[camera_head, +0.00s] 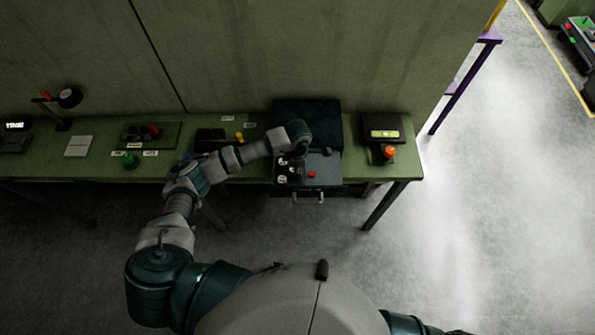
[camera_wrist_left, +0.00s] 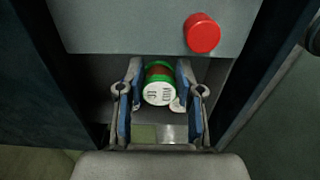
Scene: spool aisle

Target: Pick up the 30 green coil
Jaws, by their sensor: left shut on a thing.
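The green coil (camera_wrist_left: 158,84) has green rims, a dark reddish-brown winding and a white label with dark marks I cannot read for certain. It sits between the two blue-padded fingers of my left gripper (camera_wrist_left: 160,108) in the left wrist view, and the gripper is shut on it. The coil is at a recess of a dark cabinet, below a grey panel with a red button (camera_wrist_left: 202,33). In the head view my left gripper (camera_head: 297,158) is over the grey front of the dark machine (camera_head: 307,112), and the coil cannot be made out. My right gripper is out of view.
The green bench (camera_head: 355,168) also holds an orange-red knob (camera_head: 389,152), a display box (camera_head: 383,132), a green button (camera_head: 130,160), a lamp (camera_head: 69,97) and small boxes. A handle (camera_head: 309,198) juts from the machine's front.

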